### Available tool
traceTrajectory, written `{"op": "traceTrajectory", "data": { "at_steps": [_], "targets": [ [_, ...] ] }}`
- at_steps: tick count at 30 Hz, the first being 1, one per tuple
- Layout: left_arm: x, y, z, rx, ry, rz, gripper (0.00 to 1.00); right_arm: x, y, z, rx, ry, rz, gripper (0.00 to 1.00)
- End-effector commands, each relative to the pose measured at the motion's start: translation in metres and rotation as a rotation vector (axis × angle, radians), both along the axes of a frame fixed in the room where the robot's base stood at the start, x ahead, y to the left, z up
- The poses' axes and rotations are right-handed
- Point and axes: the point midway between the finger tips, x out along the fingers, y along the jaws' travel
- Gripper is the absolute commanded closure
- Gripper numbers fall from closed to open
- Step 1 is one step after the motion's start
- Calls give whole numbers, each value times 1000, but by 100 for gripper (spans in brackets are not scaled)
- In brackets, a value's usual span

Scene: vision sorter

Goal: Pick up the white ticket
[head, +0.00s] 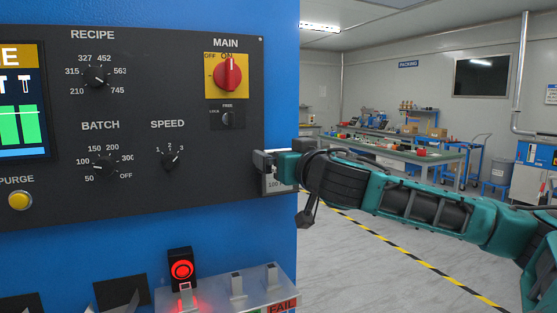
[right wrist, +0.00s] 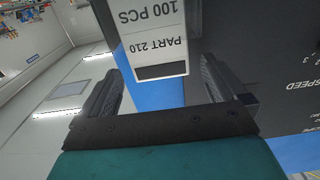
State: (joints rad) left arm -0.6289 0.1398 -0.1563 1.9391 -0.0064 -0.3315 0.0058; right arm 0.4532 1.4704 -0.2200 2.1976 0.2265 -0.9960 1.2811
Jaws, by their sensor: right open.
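The white ticket (right wrist: 152,25) shows at the top of the right wrist view, with upside-down print "PART 210" and "100 PCS" and a dark bar at its near end. Its far end is cut off by the frame. My right gripper (right wrist: 161,68) is open, one finger on each side of the ticket's near end, with gaps to both. In the head view my right gripper (head: 268,161) is at the right edge of the dark control panel. A pale card (head: 277,185) with small print shows just below it, partly hidden. My left gripper is not in view.
The dark panel (head: 130,185) on the blue cabinet (head: 281,60) carries knobs and a red main switch (head: 229,74). Below are a lit red button (head: 181,269) and a metal ledge (head: 250,285) with small levers. Open floor lies to the right, with a workbench (head: 400,150) far behind.

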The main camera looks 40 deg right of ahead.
Motion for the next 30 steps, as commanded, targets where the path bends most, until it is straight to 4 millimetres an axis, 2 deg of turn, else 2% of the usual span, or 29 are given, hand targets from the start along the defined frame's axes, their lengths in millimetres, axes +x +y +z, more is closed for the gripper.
{"op": "traceTrajectory", "data": {
  "at_steps": [11, 27, 30],
  "targets": [
    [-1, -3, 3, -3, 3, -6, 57, 4, 0, -1, -2, 1, 1, 4],
    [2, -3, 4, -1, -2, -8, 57, 4, 0, 0, -2, 1, 1, 56],
    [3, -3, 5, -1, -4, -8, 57, 4, 0, 0, -1, -1, 1, 60]
  ]
}}
